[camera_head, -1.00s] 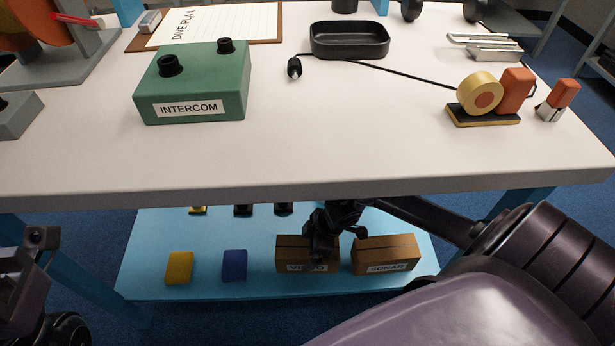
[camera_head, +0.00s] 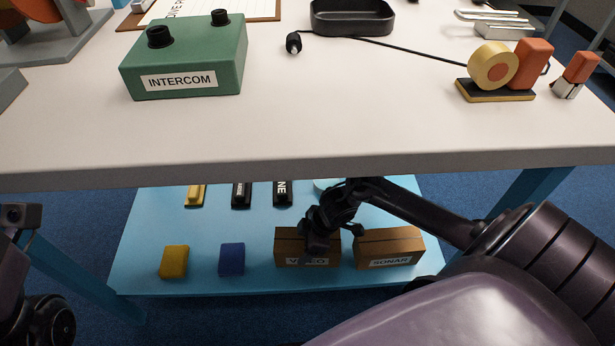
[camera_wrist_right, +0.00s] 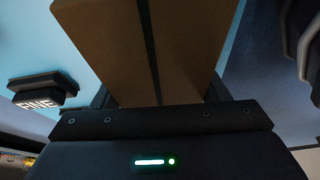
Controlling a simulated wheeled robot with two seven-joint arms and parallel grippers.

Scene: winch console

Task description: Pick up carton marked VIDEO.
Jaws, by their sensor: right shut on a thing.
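The brown carton marked VIDEO (camera_head: 290,252) is on the blue lower shelf under the table, its label partly covered by my gripper. My right gripper (camera_head: 316,244) reaches in from the right under the tabletop and is shut on this carton. In the right wrist view the carton (camera_wrist_right: 105,45) fills the space between the two fingers, with a dark stripe along it. I cannot tell whether it is clear of the shelf. My left gripper (camera_head: 22,215) shows only in part at the left edge, and its fingers are not clear.
The carton marked SONAR (camera_head: 390,248) stands close on the right. A blue block (camera_head: 232,259) and a yellow block (camera_head: 174,262) lie left on the shelf (camera_head: 205,285). Several label-bearing items stand behind. The white tabletop (camera_head: 300,130) overhangs, holding a green INTERCOM box (camera_head: 187,62).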

